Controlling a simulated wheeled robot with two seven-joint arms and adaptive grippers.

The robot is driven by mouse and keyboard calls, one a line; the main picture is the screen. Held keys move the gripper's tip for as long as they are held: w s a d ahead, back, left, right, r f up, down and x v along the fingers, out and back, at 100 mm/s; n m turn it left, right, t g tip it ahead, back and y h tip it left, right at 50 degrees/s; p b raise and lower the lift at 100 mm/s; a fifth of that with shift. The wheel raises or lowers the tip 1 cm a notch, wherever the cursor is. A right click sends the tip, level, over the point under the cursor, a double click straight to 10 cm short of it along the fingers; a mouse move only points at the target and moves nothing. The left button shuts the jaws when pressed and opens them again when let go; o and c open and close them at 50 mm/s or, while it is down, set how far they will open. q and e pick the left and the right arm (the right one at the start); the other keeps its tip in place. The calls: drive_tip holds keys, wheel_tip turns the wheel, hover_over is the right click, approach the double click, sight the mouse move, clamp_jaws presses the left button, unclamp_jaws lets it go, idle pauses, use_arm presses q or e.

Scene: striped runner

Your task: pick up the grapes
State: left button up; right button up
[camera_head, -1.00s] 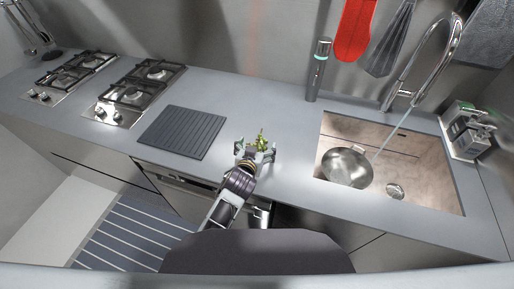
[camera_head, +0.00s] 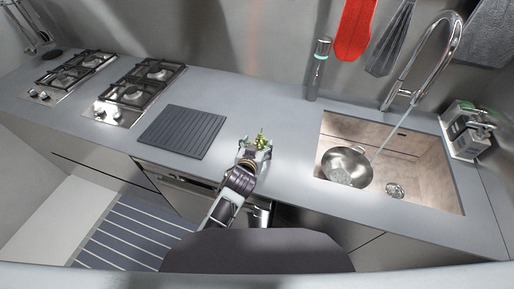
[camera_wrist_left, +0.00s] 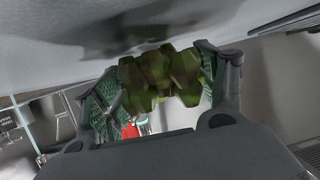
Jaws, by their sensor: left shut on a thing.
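The green grapes (camera_head: 261,138) are between the fingers of my left gripper (camera_head: 256,146), over the grey counter between the dark ribbed mat and the sink. In the left wrist view the grapes (camera_wrist_left: 160,78) are a clump of dark green lumps, with a green-padded finger of my left gripper (camera_wrist_left: 160,85) against each side. The gripper is shut on them. Whether the grapes touch the counter cannot be told from the head view. My right gripper is not in view.
A dark ribbed mat (camera_head: 182,132) lies left of the gripper. The sink (camera_head: 440,185) with a metal pot (camera_head: 346,167) and running tap (camera_head: 447,40) is to the right. A dark cylinder (camera_head: 318,70) stands behind. Two gas hobs (camera_head: 140,90) are far left.

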sight(257, 144)
use_arm(q)
drive_tip(key=shift+r, duration=0.15)
drive_tip(key=shift+r, duration=0.55)
wheel_tip(257, 144, up, 9)
drive_tip(key=shift+f, duration=0.15)
idle(0.7)
drive_tip(key=shift+s+a+p, duration=0.25)
drive_tip(key=shift+s+p, duration=0.05)
drive_tip(key=shift+p, duration=0.65)
